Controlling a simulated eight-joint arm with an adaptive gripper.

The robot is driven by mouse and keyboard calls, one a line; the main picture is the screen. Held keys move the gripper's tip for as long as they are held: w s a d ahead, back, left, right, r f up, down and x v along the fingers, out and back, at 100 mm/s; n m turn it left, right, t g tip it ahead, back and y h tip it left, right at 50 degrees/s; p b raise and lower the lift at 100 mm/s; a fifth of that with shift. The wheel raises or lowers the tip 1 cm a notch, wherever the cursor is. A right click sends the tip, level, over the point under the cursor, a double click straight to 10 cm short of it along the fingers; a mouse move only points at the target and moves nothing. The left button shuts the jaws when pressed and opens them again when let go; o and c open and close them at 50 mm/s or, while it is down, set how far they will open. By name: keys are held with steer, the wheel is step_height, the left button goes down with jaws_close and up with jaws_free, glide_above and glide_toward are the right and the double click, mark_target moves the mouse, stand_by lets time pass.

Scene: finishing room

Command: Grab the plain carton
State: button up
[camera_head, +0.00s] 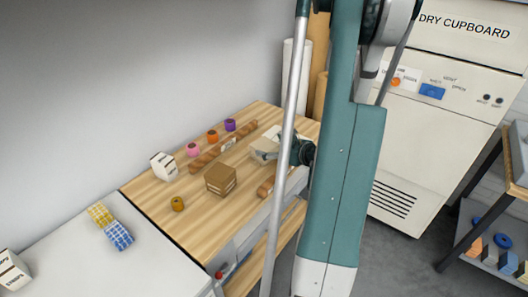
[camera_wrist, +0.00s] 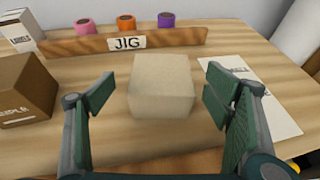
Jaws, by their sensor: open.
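The plain carton (camera_wrist: 162,84) is a pale beige box with no print on the faces I see. It sits on the wooden bench in the middle of the wrist view. My gripper (camera_wrist: 163,98) is open, with one green finger to the left of the carton and one to the right in the picture. A gap shows on both sides, and I see no contact. In the head view my gripper (camera_head: 276,155) is over the right part of the bench, and my arm hides much of that area.
A brown printed carton (camera_wrist: 24,90) stands left of the plain one. Behind is a wooden JIG bar (camera_wrist: 180,38), with pink, orange and purple rolls beyond it. A white printed sheet (camera_wrist: 255,97) lies to the right. A white box (camera_head: 163,166) stands near the wall.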

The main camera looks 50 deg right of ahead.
mark_target(265, 145)
steer(key=shift+b+x, duration=0.75)
steer(key=shift+x, duration=1.85)
steer(key=shift+d, duration=0.1)
steer(key=c, duration=1.1)
